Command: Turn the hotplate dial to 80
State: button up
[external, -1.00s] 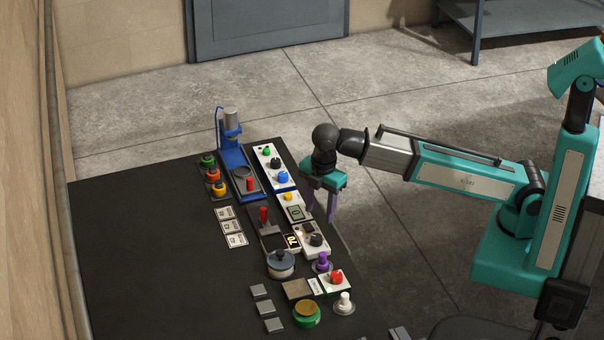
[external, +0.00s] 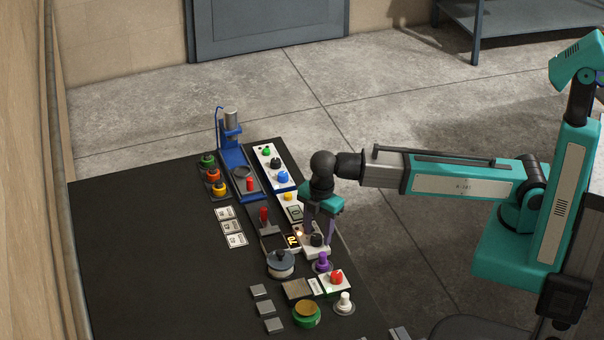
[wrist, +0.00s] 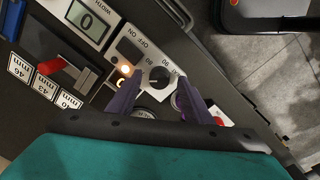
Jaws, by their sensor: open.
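The dial also shows in the external view (external: 317,240). My gripper (wrist: 160,78) is open, pointing down, with one purple finger on each side of the dial in the wrist view. I cannot tell whether the fingers touch it.
A purple knob (external: 322,262) stands close in front of the box. A lidded pot (external: 281,264) stands to the left. A red lever (external: 264,215), a grey digit display (external: 295,213) and a red button (external: 337,277) are nearby. The black tabletop (external: 140,240) is clear at left.

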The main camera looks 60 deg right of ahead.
jog(key=shift+f, duration=0.55)
jog(key=c, duration=1.1)
jog(key=shift+o, duration=0.2)
jog(key=shift+m, duration=0.4)
jog(key=m, duration=0.4)
jog(key=shift+a+m+p, duration=0.1)
jog(key=shift+m+p, duration=0.2)
jog(key=shift+m, duration=0.1)
jog(key=m, duration=0.6)
